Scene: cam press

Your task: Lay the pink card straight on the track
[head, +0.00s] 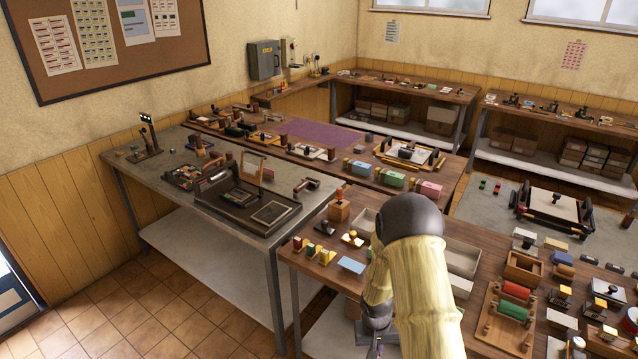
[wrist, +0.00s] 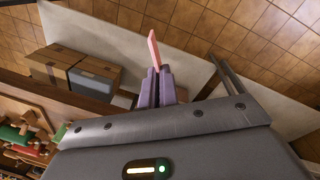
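The pink card (wrist: 153,48) shows in the wrist view as a thin, nearly edge-on strip sticking out past the fingertips. My gripper (wrist: 154,86) is shut on its near end, and the card is clear of any surface there. In the head view my gripper (head: 377,343) hangs low at the front of the near wooden table, partly hidden by my arm; I cannot make out the card there. A dark press-like unit (head: 228,207) stands on the grey table. I cannot tell for certain which part is the track.
The grey table (head: 150,180) stands left of the near wooden table (head: 325,285). The wooden table is crowded with small blocks, stamps and trays, including a light blue pad (head: 351,265) and an open wooden box (head: 523,268). Cardboard boxes (wrist: 75,70) sit on a shelf below.

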